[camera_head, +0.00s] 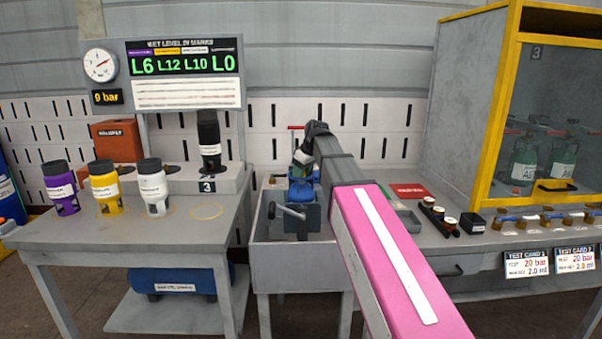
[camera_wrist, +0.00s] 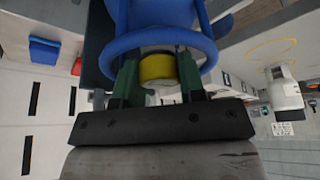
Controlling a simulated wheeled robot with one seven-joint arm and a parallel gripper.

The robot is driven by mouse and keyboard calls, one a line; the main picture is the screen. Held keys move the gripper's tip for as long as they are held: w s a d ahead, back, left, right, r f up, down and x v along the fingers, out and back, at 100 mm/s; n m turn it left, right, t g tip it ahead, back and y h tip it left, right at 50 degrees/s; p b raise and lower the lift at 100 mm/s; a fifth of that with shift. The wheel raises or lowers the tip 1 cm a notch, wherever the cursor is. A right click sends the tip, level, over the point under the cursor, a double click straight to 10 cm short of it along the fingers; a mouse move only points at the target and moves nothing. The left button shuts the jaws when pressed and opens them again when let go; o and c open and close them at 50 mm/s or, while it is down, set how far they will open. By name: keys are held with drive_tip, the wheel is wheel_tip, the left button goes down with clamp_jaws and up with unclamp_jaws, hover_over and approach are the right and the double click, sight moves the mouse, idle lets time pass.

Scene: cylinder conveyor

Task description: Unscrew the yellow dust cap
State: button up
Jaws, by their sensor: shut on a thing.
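The yellow dust cap (camera_wrist: 158,68) shows in the wrist view between the two green fingers of my gripper (camera_wrist: 160,85), which are shut on it. The cap sits within the blue ring-shaped guard (camera_wrist: 160,38) of a blue cylinder. Whether the cap is still threaded on cannot be told. In the head view my gripper (camera_head: 302,172) is at the blue cylinder (camera_head: 300,191), which is held upright in a grey vise (camera_head: 300,218). My wrist and arm hide the cap in that view.
A grey tray bench (camera_head: 283,255) surrounds the vise. Purple (camera_head: 61,188), yellow (camera_head: 105,187) and white (camera_head: 154,187) canisters stand on the left table, with a black one (camera_head: 209,140) behind. A yellow-framed cabinet (camera_head: 490,115) stands at right. Small parts (camera_head: 440,217) lie beside my arm.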

drive_tip(key=n, duration=0.2)
drive_tip(key=n+g+y, duration=0.1)
drive_tip(key=n, duration=0.1)
drive_tip(key=shift+n+g, duration=0.3)
drive_tip(key=shift+w, duration=0.1)
drive_tip(key=n+g, duration=0.1)
drive_tip(key=n, duration=0.2)
drive_tip(key=shift+w+r, duration=0.1)
drive_tip(key=shift+n+g, duration=0.7)
drive_tip(key=shift+n, duration=0.9)
drive_tip(key=n+g, duration=0.1)
drive_tip(key=n, duration=0.2)
drive_tip(key=shift+r+n+h, duration=0.1)
drive_tip(key=shift+n+h, duration=0.2)
drive_tip(key=shift+n, duration=0.1)
drive_tip(key=o, duration=1.2)
drive_tip(key=shift+a, duration=0.1)
